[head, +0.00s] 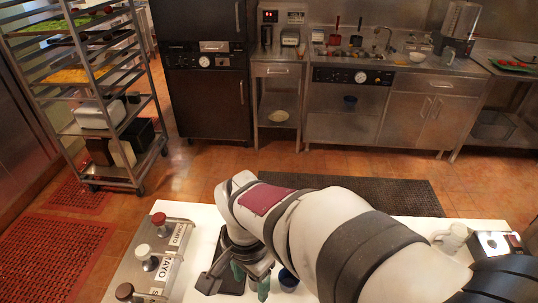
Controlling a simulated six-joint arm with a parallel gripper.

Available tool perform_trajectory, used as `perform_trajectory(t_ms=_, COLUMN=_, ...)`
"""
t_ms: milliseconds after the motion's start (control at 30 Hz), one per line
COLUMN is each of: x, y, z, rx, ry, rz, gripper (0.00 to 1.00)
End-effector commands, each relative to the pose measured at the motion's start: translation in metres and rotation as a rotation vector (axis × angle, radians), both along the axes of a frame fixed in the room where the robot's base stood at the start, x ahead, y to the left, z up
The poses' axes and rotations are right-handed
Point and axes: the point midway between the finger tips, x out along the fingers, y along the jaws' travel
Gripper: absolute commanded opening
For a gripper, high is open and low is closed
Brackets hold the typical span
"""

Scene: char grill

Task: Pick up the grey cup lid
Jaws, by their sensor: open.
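My gripper (236,284) is open and low over the white table, at the lower middle of the head view. It points down, with its fingers spread apart. A dark, flat, squarish thing (231,289) lies under and between the fingers; I cannot tell what it is. A small dark blue cup (288,280) stands just right of the gripper, close to a finger. I cannot make out the grey cup lid; my arm covers much of the table.
A metal condiment stand (147,258) with several pumps and labels is on the table's left. A white jug (452,238) and a metal box (497,244) stand at the right. The white table (205,225) is bare between stand and arm.

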Motion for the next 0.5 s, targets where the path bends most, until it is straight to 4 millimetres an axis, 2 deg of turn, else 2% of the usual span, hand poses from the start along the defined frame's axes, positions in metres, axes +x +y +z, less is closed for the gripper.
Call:
perform_trajectory(t_ms=67, x=0.003, y=0.011, z=-0.012, rx=-0.007, ry=-0.001, rz=-0.005, gripper=0.61)
perform_trajectory(t_ms=300, x=0.002, y=0.01, z=-0.078, rx=-0.01, ry=0.002, rz=-0.012, gripper=0.61)
perform_trajectory(t_ms=400, x=0.002, y=0.01, z=-0.099, rx=-0.007, ry=0.0, rz=-0.012, gripper=0.61)
perform_trajectory(t_ms=500, x=0.002, y=0.01, z=-0.111, rx=-0.007, ry=-0.001, rz=-0.012, gripper=0.61)
